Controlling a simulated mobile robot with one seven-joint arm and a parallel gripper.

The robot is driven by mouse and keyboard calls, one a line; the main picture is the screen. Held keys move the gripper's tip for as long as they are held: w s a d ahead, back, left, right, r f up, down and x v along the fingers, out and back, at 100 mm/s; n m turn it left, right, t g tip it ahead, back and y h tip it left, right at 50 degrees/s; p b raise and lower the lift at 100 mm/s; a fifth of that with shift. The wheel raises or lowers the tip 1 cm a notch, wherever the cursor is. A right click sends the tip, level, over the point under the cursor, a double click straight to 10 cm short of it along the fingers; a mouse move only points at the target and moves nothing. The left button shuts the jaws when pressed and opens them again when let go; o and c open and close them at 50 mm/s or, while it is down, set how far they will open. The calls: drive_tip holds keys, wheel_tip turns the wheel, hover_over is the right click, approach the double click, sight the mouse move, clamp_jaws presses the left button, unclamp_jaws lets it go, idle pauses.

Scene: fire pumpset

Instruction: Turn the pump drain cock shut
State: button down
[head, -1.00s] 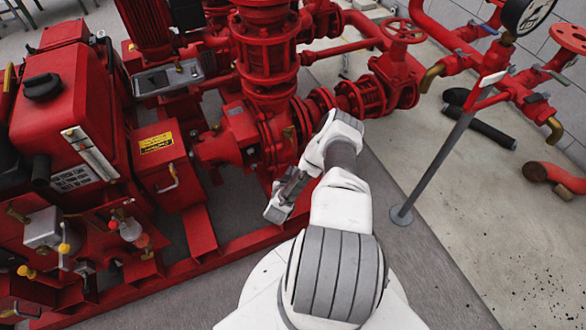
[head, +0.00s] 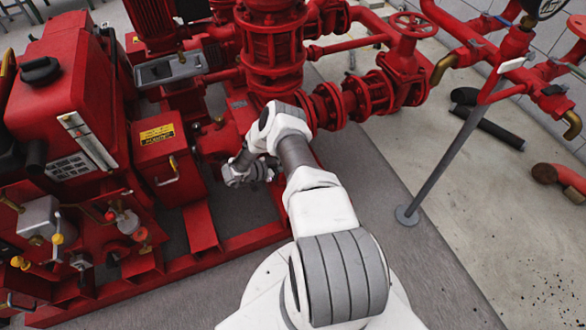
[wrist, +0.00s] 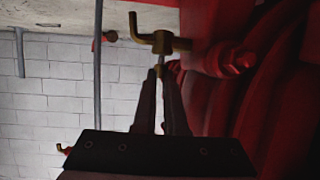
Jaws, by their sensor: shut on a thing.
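The brass drain cock (wrist: 162,42) shows in the upper middle of the wrist view, joined to the red pump casing (wrist: 226,60) at its right. A thin handle runs from the cock down toward my fingertips. My gripper (wrist: 160,74) has its two dark fingers drawn together on the end of this handle. In the head view my gripper (head: 243,172) is low beside the red pump (head: 268,120), and my own arm partly covers that spot. The cock itself cannot be made out in the head view.
A red control box (head: 165,150) with a yellow label stands left of my gripper. The red base rail (head: 215,252) runs below it. A grey post (head: 452,150) stands on the floor to the right, with bare floor between it and the pumpset.

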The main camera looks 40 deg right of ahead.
drive_tip(key=shift+w+d+m+g+b, duration=0.1)
drive_tip(key=shift+d+m+g+b, duration=0.1)
drive_tip(key=shift+m+g+b, duration=0.3)
drive_tip(key=c, duration=1)
unclamp_jaws()
drive_tip(key=shift+a, duration=0.1)
drive_tip(key=p+v, duration=0.2)
drive_tip(key=v, duration=0.6)
drive_tip(key=p+v, duration=0.2)
drive_tip(key=v, duration=0.7)
drive_tip(key=shift+w+a+r, duration=0.1)
drive_tip(key=shift+w, duration=0.15)
